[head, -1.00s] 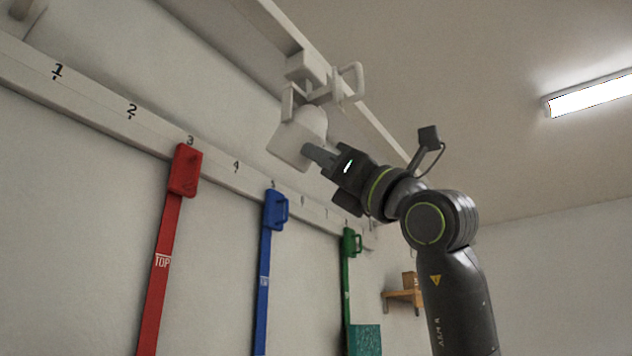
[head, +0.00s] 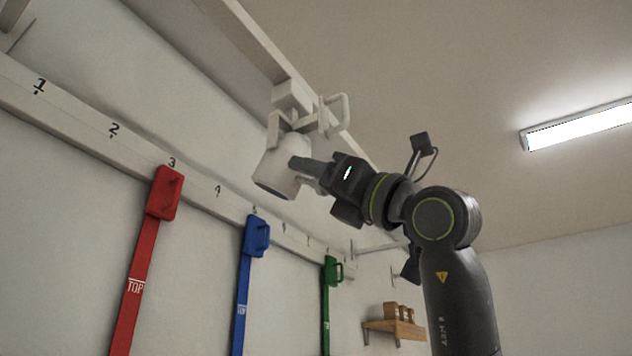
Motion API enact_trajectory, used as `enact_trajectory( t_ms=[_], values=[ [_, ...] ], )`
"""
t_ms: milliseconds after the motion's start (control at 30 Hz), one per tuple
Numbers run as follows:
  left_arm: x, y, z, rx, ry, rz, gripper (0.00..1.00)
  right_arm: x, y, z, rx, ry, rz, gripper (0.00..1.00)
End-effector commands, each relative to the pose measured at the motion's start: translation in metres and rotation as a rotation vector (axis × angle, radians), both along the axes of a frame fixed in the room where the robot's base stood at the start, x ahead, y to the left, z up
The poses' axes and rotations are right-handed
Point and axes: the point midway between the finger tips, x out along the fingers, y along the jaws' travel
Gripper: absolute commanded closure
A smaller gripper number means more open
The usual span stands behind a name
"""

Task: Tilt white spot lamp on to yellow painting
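The white spot lamp (head: 278,170) hangs from a bracket on the white overhead rail. Its head is tilted, with the dark-rimmed open end facing down and a little left. My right gripper (head: 297,163) comes in from the right, with its grey fingertip against or just in front of the lamp head's right side. I see the fingers edge-on, so I cannot tell whether they are open or closed. No yellow painting shows in this view. My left gripper is out of view.
The lamp's bracket with a loop handle (head: 338,113) is close above my gripper. Red (head: 165,192), blue (head: 256,236) and green (head: 332,270) straps hang from a numbered wall rail (head: 200,190). A small wooden shelf (head: 398,328) is lower right. A ceiling light (head: 580,127) is far right.

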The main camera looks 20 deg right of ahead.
Motion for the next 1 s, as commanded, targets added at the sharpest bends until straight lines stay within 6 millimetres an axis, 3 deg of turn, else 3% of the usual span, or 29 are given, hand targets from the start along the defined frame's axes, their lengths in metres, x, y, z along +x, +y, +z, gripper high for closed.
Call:
enact_trajectory(
  t_ms=[367, 1000],
  values=[
    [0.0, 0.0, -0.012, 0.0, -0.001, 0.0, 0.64, -0.007, -0.007, -0.012, -0.001, 0.003, -0.001, 0.52],
    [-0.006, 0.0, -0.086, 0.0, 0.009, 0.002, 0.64, -0.094, -0.074, -0.084, 0.0, -0.001, -0.003, 0.52]
  ],
)
